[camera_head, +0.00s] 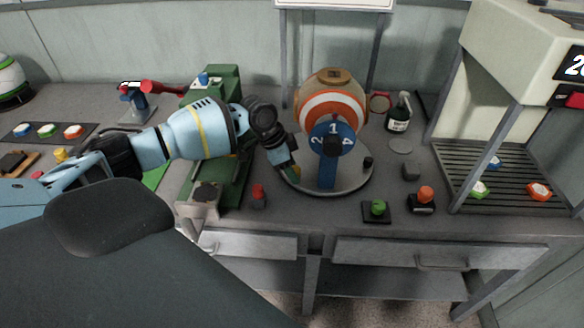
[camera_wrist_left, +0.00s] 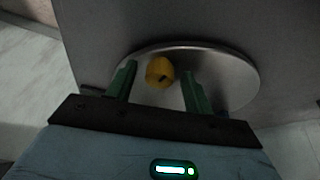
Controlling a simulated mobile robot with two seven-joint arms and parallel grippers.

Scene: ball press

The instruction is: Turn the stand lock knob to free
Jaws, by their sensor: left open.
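The stand has a round grey metal base (camera_head: 345,183) and a blue post (camera_head: 326,170) with a blue numbered dial (camera_head: 333,142). A striped orange, white and tan ball (camera_head: 330,95) sits at its top. In the left wrist view a yellow knob (camera_wrist_left: 160,72) with a dark mark stands on the round metal base (camera_wrist_left: 225,75). My left gripper (camera_head: 289,170) is at the base's left edge; in the left wrist view its green fingers (camera_wrist_left: 158,82) are open, with the knob between them in the picture. Contact cannot be told. The knob is hidden in the head view. My right gripper is not in view.
A green machine (camera_head: 228,170) stands left of the base. A red button (camera_head: 258,196), a green button (camera_head: 378,208) and an orange button (camera_head: 425,195) sit along the bench front. A large press (camera_head: 520,75) stands at right.

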